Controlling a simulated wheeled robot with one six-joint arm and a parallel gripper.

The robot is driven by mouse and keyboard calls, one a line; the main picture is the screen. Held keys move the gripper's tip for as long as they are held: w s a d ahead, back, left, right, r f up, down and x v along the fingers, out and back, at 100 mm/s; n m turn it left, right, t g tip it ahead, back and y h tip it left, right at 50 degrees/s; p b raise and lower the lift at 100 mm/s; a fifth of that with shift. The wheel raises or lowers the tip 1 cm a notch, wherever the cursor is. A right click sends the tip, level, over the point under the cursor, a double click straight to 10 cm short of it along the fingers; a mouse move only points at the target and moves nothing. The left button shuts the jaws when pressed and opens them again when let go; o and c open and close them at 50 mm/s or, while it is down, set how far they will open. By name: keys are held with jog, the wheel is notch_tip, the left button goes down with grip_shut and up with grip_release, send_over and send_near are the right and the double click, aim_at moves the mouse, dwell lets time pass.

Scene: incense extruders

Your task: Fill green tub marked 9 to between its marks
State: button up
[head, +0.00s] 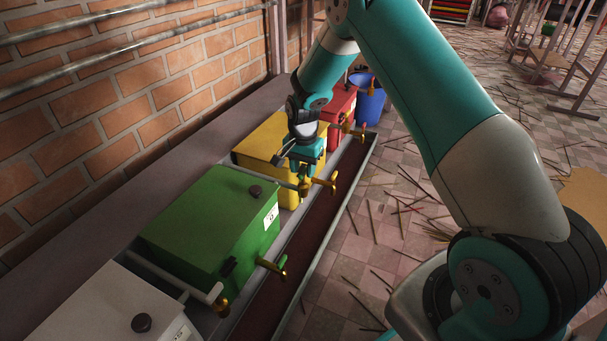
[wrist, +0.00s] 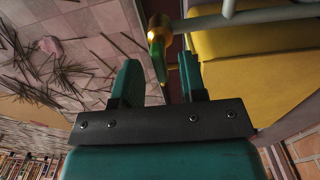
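The green tub (head: 205,225) stands against the wall ledge, with a black knob on its lid and a white label (head: 271,217) whose number is too small to read surely. A brass tap (head: 273,266) sticks out of its front. Its level and marks cannot be made out. A pale pipe (head: 250,173) runs between the green and yellow tubs to a brass valve (head: 304,190). My gripper (head: 302,172) is over that pipe end. In the wrist view my gripper (wrist: 160,72) is open, with the valve's greenish handle (wrist: 158,50) at the gap between its fingertips; contact cannot be told.
The yellow tub (head: 262,140) is beside my gripper, with a brass tap (head: 327,183). Beyond stand a red tub (head: 338,108) and a blue bucket (head: 372,104). A white tub (head: 100,312) is nearest. A dark trough (head: 290,275) runs along the front. Sticks litter the tiled floor.

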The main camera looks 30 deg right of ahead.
jog(key=shift+f, duration=0.25)
grip_shut()
